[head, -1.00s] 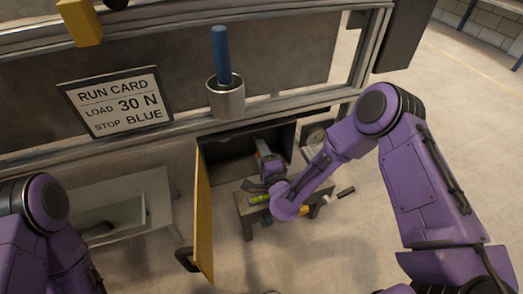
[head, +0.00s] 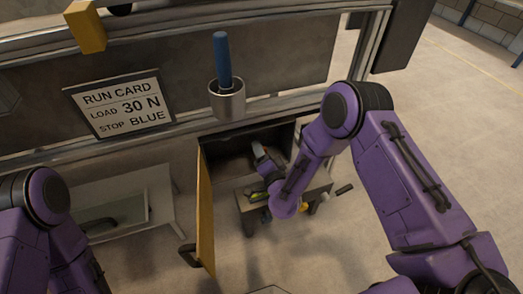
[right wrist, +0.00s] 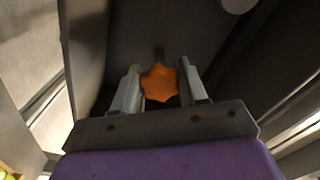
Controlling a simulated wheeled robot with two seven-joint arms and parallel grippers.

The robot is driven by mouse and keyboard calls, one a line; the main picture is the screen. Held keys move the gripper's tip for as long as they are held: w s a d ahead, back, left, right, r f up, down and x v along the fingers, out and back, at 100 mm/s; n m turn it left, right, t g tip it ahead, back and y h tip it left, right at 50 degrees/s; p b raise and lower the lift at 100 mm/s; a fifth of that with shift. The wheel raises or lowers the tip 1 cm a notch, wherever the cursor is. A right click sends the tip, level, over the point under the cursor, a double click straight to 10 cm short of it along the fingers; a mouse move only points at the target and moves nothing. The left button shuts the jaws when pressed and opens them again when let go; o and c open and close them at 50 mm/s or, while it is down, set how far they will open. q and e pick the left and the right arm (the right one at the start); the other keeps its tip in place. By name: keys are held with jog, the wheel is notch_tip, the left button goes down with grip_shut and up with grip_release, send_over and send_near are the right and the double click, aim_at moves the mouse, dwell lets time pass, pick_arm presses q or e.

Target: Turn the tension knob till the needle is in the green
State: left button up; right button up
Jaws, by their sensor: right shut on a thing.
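An orange star-shaped knob (right wrist: 160,82) on a short dark stem sits between the two fingers of my right gripper (right wrist: 158,88), which is shut on it. In the head view my right gripper (head: 261,152) reaches into the open dark compartment (head: 232,153), and the knob is hidden there. A pale round shape (right wrist: 238,4) is cut off at the top of the right wrist view; I cannot tell if it is the gauge. No needle or green zone is readable. My left arm is at the left edge, its gripper out of view.
A yellow door (head: 205,215) stands open left of the compartment. A small grey bench (head: 248,207) with tools is below my right forearm. A run card (head: 120,103) reads load 30 N, stop blue. A metal cup (head: 227,102) holds a blue rod.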

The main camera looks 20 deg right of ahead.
dwell(0.3)
jog(key=o, duration=1)
jog(key=s+p, duration=0.1)
jog(key=s, duration=0.9)
jog(key=shift+s+d+p, duration=0.2)
jog(key=shift+s+p, duration=0.1)
jog(key=shift+p, duration=0.1)
